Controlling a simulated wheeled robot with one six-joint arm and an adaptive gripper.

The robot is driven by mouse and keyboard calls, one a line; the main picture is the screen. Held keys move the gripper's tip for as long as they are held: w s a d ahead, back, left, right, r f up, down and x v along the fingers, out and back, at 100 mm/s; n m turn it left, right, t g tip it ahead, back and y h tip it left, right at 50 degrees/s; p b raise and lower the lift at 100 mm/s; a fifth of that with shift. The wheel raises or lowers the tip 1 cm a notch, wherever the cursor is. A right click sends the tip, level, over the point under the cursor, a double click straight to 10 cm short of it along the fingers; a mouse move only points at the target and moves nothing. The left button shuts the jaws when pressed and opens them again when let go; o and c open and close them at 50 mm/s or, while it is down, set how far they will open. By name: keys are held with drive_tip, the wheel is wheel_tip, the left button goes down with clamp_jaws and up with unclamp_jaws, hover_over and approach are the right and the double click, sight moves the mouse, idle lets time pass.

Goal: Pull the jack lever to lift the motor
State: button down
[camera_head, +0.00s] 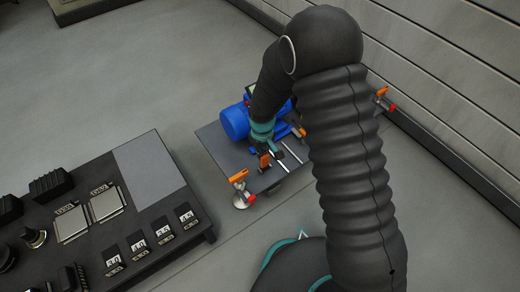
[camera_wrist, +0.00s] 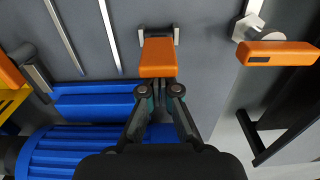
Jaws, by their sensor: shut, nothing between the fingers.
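The blue motor (camera_head: 235,122) sits on a dark grey plate (camera_head: 215,140) at the back. Part of its finned body and blue base shows in the wrist view (camera_wrist: 75,152). My gripper (camera_wrist: 162,90) is shut and empty. Its fingertips are right by an orange block-shaped handle (camera_wrist: 158,57) on a metal bracket, which also shows in the head view (camera_head: 264,160). I cannot tell whether they touch. Another orange handle (camera_wrist: 278,53) with a metal fitting is to the right, at the plate's near corner (camera_head: 238,177). Which handle is the jack lever is not clear. My arm hides part of the plate.
A dark control panel (camera_head: 150,175) with switches and knobs stands at the left. A further orange-and-red fitting (camera_head: 381,95) is at the plate's far right. A panelled wall (camera_head: 440,90) runs along the right.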

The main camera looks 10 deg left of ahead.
drive_tip(key=shift+s+d+f, duration=0.1)
drive_tip(key=shift+s+d, duration=0.45)
drive_tip(key=shift+d, duration=0.15)
drive_tip(key=shift+w+a, duration=0.2)
drive_tip(key=shift+a, duration=0.05)
drive_tip(key=shift+w+a, duration=0.3)
drive_tip(key=shift+a, duration=0.05)
wheel_tip(320, 180, up, 7)
drive_tip(key=p, duration=0.4)
idle(0.4)
idle(0.5)
